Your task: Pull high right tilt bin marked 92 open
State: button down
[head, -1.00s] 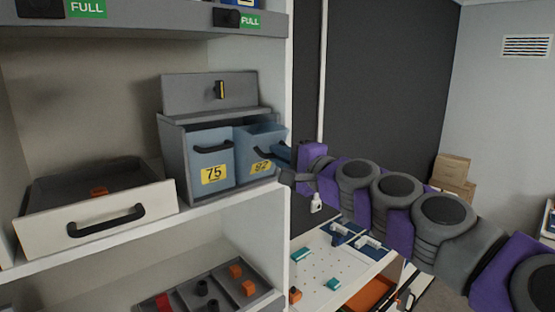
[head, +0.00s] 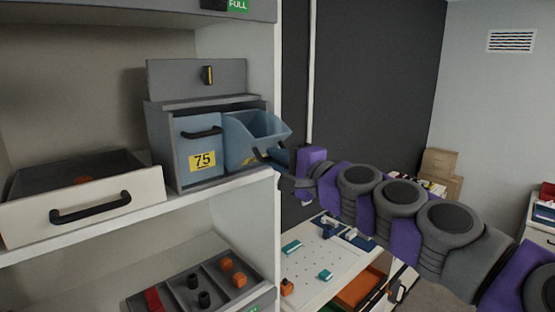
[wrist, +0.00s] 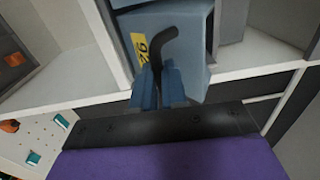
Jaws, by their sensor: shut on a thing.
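The right tilt bin (head: 250,138), blue-grey with a yellow label, is tilted outward from its grey housing (head: 160,135) on the shelf. Its top stands open toward me. In the wrist view the bin (wrist: 188,62) shows the label 92 (wrist: 139,46) beside a black curved handle (wrist: 163,40). My gripper (wrist: 158,92) is shut on the handle's lower end. In the head view my gripper (head: 277,158) is at the bin's front right, partly hiding the label and handle. The left bin marked 75 (head: 201,150) is upright and closed beside it.
A white-fronted drawer (head: 85,205) with a black handle stands left on the same shelf. A divided tray (head: 215,285) with small blocks is below. A white pegboard table (head: 325,265) lies under my arm. The white shelf upright (head: 262,80) is close to my gripper.

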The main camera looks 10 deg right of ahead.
jog(key=shift+a+f, duration=0.3)
jog(key=shift+f, duration=0.2)
jog(key=c, duration=1.6)
grip_release()
jog(key=shift+c, duration=0.2)
jog(key=o, duration=0.3)
jog(key=shift+d, duration=0.2)
jog(key=shift+o, duration=0.8)
jog(key=shift+w+d, duration=0.1)
jog(key=shift+w, duration=0.1)
jog(key=shift+r, duration=0.1)
jog(key=r+b+v, duration=0.1)
jog(key=v, duration=1.6)
jog(key=shift+f, duration=0.5)
jog(key=shift+d, duration=0.15)
